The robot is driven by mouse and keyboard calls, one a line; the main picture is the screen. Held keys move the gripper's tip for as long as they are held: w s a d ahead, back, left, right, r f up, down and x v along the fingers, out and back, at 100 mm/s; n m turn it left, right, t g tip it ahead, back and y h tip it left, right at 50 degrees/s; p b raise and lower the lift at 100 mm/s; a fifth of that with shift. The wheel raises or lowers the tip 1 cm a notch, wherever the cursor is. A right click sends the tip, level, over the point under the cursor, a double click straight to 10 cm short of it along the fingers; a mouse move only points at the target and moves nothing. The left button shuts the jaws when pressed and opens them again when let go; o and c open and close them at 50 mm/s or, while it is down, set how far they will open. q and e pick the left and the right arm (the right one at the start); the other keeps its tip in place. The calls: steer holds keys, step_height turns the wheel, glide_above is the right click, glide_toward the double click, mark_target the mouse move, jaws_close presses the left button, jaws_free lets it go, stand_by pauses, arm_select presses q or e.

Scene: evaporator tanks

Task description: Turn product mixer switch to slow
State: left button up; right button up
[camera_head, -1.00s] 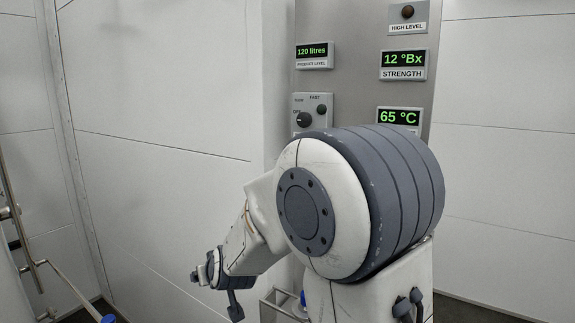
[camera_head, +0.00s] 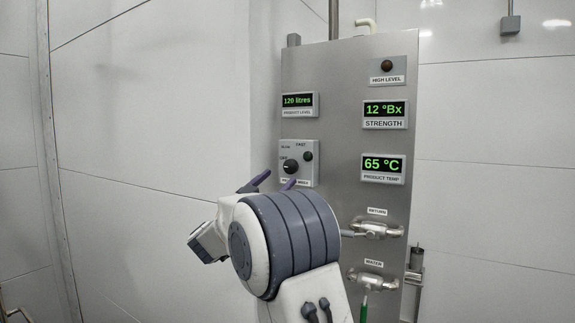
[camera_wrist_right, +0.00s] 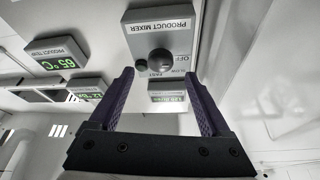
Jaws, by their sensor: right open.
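The product mixer switch is a round black knob (camera_head: 290,166) on a grey box (camera_head: 311,176) on the steel panel. Labels OFF, SLOW and FAST surround it; the knob's exact pointing is too small to tell. A small dark round button or lamp (camera_head: 308,156) is beside it. My right gripper (camera_head: 274,179) is open just below and left of the knob in the head view, partly covering the box's lower label. In the right wrist view the knob (camera_wrist_right: 160,62) shows between and beyond the open fingers (camera_wrist_right: 160,75), apart from them. My left gripper is not in view.
The panel (camera_head: 338,120) carries displays for product level (camera_head: 298,104), strength (camera_head: 385,114) and product temperature (camera_head: 384,168). A high level lamp (camera_head: 387,66) is above. Return (camera_head: 378,230) and water (camera_head: 375,281) valves stick out below, right of my arm. White wall and free room lie left.

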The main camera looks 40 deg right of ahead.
mark_target(288, 169)
steer(key=p+x, duration=0.1)
steer(key=x, duration=0.3)
steer(key=shift+w+d+r+p, duration=0.1)
steer(key=shift+d+r+p, duration=0.15)
steer(key=shift+p, duration=0.15)
steer(key=shift+w+d+r, duration=0.1)
steer(key=shift+w+d, duration=0.15)
steer(key=shift+d, duration=0.35)
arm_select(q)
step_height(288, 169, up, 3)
